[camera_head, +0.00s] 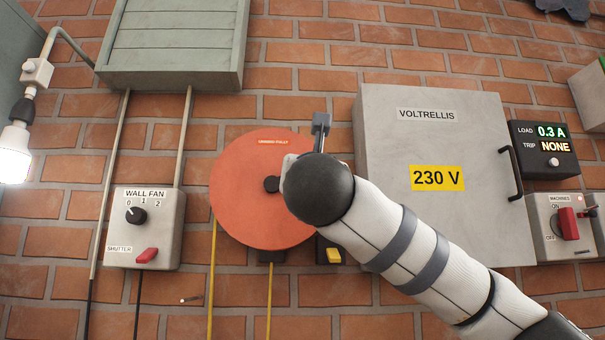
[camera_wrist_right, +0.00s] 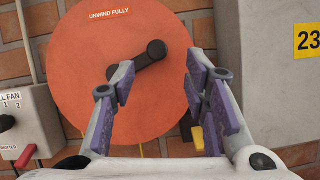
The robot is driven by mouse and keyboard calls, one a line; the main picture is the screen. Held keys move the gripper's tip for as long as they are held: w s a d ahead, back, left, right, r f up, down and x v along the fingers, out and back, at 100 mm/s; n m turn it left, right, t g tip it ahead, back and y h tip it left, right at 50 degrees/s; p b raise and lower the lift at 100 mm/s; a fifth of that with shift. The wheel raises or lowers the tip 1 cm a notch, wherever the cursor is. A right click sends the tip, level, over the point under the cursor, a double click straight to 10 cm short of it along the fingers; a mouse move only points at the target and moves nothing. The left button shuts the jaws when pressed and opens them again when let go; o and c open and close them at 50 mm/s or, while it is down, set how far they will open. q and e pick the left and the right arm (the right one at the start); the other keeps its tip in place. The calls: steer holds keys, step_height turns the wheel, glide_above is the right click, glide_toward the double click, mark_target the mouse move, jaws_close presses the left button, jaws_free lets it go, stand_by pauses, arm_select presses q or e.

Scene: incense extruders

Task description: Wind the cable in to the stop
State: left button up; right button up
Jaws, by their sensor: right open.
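The cable reel is a round orange disc (camera_head: 238,215) on the brick wall, with an "unwind fully" label. It fills much of the right wrist view (camera_wrist_right: 85,105). Its black crank (camera_wrist_right: 137,60) runs from the hub up and right to a round knob (camera_wrist_right: 156,50). In the head view only the crank's hub end (camera_head: 271,184) shows; my wrist hides the rest. The yellow cable (camera_head: 212,285) hangs from the reel's left side. My right gripper (camera_wrist_right: 160,62) is open, its fingers either side of the crank's knob end; contact cannot be told. My left gripper is out of view.
A grey cabinet (camera_head: 435,130) marked 230 V stands right of the reel. A wall fan box (camera_head: 160,205) is at left. A yellow switch (camera_head: 334,254) sits by the reel's lower right. A second yellow line (camera_head: 269,305) hangs below a black block.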

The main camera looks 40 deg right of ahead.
steer(key=p+x, duration=0.2)
steer(key=x, duration=0.5)
steer(key=shift+w+r, duration=0.1)
steer(key=shift+r, duration=0.1)
steer(key=shift+w+d, duration=0.25)
steer(key=shift+w, duration=0.2)
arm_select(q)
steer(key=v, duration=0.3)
arm_select(e)
jaws_close()
